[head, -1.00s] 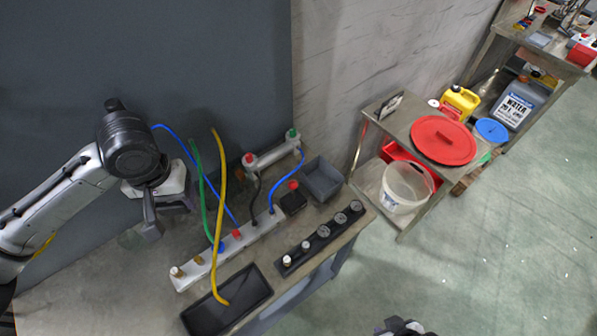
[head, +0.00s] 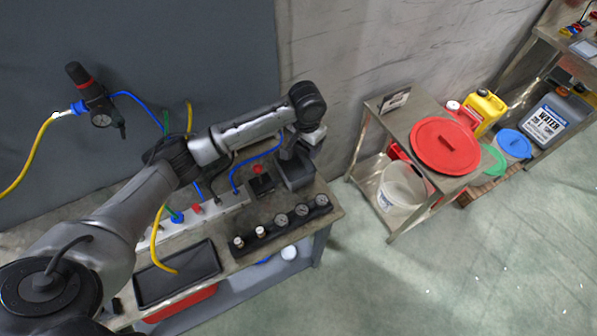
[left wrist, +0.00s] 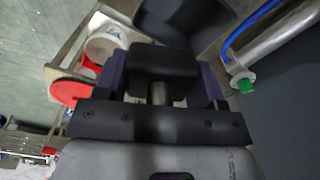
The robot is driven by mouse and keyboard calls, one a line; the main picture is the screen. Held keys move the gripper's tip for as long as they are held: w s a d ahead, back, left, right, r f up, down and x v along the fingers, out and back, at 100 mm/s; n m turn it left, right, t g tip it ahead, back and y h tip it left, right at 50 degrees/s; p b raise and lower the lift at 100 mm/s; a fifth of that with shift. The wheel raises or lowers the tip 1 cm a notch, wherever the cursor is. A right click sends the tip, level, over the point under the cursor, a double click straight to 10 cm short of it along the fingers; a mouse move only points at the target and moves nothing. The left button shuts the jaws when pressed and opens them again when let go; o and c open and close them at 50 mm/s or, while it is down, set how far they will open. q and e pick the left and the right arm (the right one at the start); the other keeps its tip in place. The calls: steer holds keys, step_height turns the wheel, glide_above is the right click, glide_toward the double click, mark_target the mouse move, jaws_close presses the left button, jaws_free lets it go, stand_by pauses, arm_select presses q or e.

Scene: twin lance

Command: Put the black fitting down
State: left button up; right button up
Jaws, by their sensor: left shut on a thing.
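The black fitting (left wrist: 165,62) shows in the left wrist view as a dark block with a short metal stem (left wrist: 158,93). My left gripper (left wrist: 163,78) is shut on it, with a finger on either side. In the head view my left gripper (head: 298,155) is at the grey open bin (head: 297,178) at the workbench's back right corner. I cannot tell whether the fitting is above the bin or beside it. The fitting is not distinguishable in the head view. Part of a dark container (left wrist: 185,14) shows beyond it in the wrist view. My right gripper is not in view.
Left of the bin is a black block with a red knob (head: 261,182). In front are a rack of round fittings (head: 282,220) and a black tray (head: 180,272). A white manifold (head: 215,208) carries hoses. A side table (head: 398,122) with a red lid stands to the right.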

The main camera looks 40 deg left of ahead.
arm_select(q)
steer(key=s+a+f, duration=0.1)
steer(key=a+f, duration=0.2)
steer(key=f, duration=0.2)
glide_above(294, 172)
step_height(294, 172, down, 4)
steer(key=shift+f+b, duration=0.25)
steer(key=shift+b, duration=0.05)
steer(key=shift+f, duration=2.55)
steer(key=shift+f, duration=0.15)
steer(key=o, duration=0.7)
steer(key=shift+w, duration=0.1)
